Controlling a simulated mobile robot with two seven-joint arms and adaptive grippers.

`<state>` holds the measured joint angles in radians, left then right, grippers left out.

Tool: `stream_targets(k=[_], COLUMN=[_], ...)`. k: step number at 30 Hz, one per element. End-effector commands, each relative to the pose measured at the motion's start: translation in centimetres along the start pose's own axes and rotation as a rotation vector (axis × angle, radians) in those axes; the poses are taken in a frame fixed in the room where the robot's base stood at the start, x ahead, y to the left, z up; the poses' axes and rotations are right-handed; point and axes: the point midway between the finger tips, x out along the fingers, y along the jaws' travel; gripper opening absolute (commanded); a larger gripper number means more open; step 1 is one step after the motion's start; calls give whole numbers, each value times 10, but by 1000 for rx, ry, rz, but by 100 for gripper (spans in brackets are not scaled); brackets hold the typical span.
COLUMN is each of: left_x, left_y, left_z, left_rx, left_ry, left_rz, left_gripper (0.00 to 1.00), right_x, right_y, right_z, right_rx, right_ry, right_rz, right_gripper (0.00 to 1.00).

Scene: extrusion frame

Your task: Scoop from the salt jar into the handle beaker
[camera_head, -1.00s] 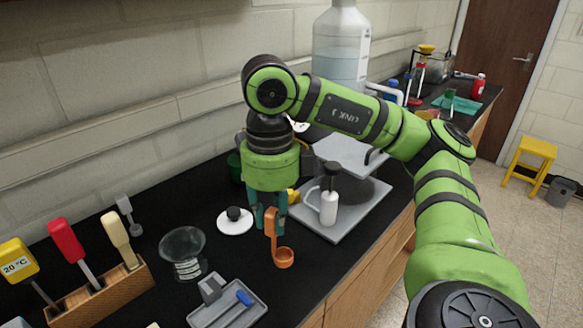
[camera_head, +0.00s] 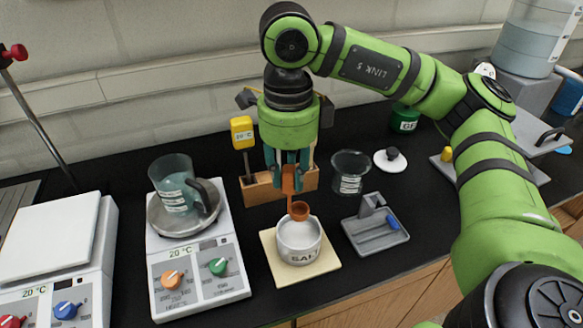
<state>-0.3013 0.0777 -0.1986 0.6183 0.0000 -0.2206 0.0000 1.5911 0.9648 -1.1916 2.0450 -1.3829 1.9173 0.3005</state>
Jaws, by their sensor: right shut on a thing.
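The salt jar (camera_head: 298,256) is a short white pot with dark lettering, standing upright and open on a beige pad. My right gripper (camera_head: 289,172) points down behind the jar and is shut on the handle of an orange scoop (camera_head: 299,211). The scoop's bowl is at the jar's mouth, over its back part. I cannot tell whether it touches the jar or holds salt. The handle beaker (camera_head: 172,178) is clear with a dark handle and stands on the round plate of a white hotplate at the left. My left gripper is not in view.
The hotplate (camera_head: 198,276) has orange and green knobs; another white device (camera_head: 48,240) stands farther left.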

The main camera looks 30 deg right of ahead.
Motion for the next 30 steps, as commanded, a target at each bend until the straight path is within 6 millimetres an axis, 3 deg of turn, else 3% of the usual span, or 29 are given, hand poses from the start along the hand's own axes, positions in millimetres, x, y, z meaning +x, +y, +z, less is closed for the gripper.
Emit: stream_targets(k=[16, 30], left_x=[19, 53], left_y=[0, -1], left_z=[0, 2], left_rx=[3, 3], left_ry=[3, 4], left_rz=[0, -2], left_gripper=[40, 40], right_x=[36, 68], right_y=[0, 1], right_z=[-1, 0], right_rx=[2, 2], right_ry=[1, 0], right_rz=[0, 0], right_gripper=[0, 0])
